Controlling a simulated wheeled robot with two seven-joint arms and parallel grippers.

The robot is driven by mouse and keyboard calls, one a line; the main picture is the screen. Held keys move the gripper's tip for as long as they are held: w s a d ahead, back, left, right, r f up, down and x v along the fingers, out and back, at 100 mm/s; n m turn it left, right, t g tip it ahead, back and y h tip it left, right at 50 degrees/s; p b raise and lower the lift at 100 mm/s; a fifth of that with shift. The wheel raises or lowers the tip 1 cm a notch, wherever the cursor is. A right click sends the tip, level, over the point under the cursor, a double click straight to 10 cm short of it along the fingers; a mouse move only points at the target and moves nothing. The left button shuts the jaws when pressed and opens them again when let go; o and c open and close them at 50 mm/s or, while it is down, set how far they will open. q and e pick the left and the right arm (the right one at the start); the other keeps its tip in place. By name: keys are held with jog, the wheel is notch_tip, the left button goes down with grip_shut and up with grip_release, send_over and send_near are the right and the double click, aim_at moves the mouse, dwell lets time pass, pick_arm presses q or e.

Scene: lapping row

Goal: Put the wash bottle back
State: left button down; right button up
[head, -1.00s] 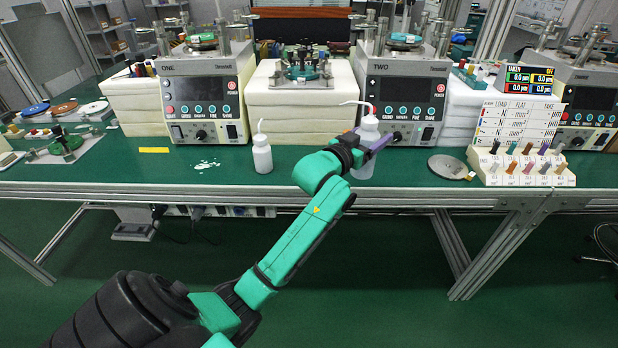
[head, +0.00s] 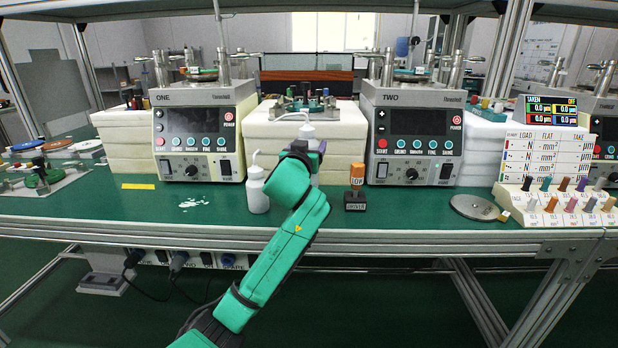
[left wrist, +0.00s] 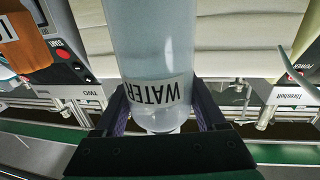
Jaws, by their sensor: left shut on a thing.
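My left gripper (head: 313,150) is shut on a translucent wash bottle (head: 307,133), mostly hidden behind my wrist in the head view. In the left wrist view the held bottle (left wrist: 152,45) is between the two fingers, with an upside-down WATER label. It is in front of the white block between machines ONE and TWO; I cannot tell whether its base touches the bench. A second white bottle with a bent spout (head: 257,192) stands on the bench just left of my wrist. My right gripper is not in view.
An orange block on a black DRIVER stand (head: 356,190) is right of my gripper. Machine ONE (head: 198,135) and machine TWO (head: 412,140) stand behind. A white spill (head: 193,203) and yellow strip (head: 138,186) lie left. A metal disc (head: 474,207) and peg rack (head: 560,210) are right.

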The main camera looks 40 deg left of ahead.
pick_arm(q)
notch_tip(320, 180, down, 6)
jog(key=shift+r+b, duration=0.15)
jog(key=shift+b, duration=0.55)
jog(key=shift+r, duration=0.1)
grip_release()
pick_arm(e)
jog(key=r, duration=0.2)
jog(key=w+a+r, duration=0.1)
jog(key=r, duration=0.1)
pick_arm(q)
jog(key=v, duration=1.2)
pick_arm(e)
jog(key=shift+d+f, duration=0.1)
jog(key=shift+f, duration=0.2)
pick_arm(q)
jog(key=shift+d, duration=0.1)
